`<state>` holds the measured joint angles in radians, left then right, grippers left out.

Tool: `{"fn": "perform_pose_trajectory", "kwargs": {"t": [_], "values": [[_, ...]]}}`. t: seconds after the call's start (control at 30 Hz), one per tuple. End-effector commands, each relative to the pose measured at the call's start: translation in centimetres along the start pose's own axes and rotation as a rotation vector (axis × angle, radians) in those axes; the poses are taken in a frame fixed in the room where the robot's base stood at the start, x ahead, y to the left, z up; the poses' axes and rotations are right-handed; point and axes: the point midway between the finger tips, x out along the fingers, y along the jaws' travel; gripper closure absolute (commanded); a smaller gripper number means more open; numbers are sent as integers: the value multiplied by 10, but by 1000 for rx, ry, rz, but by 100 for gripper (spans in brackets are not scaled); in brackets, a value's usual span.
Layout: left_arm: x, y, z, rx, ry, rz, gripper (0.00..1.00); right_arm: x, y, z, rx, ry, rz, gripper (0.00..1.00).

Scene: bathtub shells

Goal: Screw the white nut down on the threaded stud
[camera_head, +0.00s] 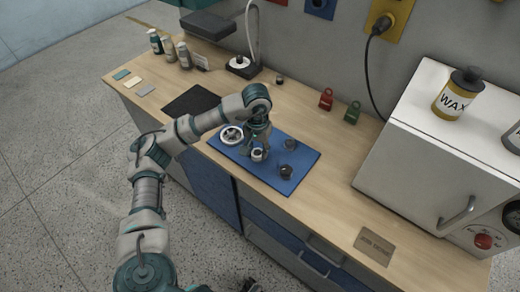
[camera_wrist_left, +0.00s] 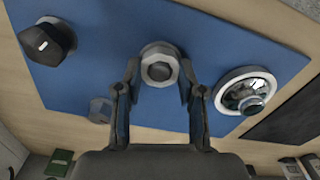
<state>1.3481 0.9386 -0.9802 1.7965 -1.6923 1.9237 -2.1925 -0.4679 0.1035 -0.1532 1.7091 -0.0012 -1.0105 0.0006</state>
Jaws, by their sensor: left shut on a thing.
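The white nut (camera_wrist_left: 158,65) is a pale ring with a dark opening, seen from above in the left wrist view. In the head view the nut (camera_head: 257,155) is low over the blue mat (camera_head: 305,158). My left gripper (camera_wrist_left: 159,75) is shut on it, one finger on each side; in the head view the left gripper (camera_head: 258,146) points down. The threaded stud cannot be made out; the nut and fingers cover that spot. A dark part (camera_head: 250,285) at the bottom edge may be my right gripper; its fingers cannot be read.
A white-rimmed round part (camera_head: 232,135) is left of the gripper on the mat. Two dark knobs (camera_head: 286,172) (camera_head: 289,144) are to its right. A black pad (camera_head: 192,102) lies left.

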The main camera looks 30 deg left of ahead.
Motion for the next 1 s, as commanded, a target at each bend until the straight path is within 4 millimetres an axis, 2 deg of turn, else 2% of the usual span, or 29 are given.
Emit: {"fn": "perform_pose_trajectory", "kwargs": {"t": [0.63, 1.0], "values": [[3, -3, 1, 543, -11, -5, 100, 29, -3, 17, 0, -29, -5, 34], [0, -3, 1, 612, -9, -5, 100, 31, -3, 18, 1, -30, -5, 34]]}}
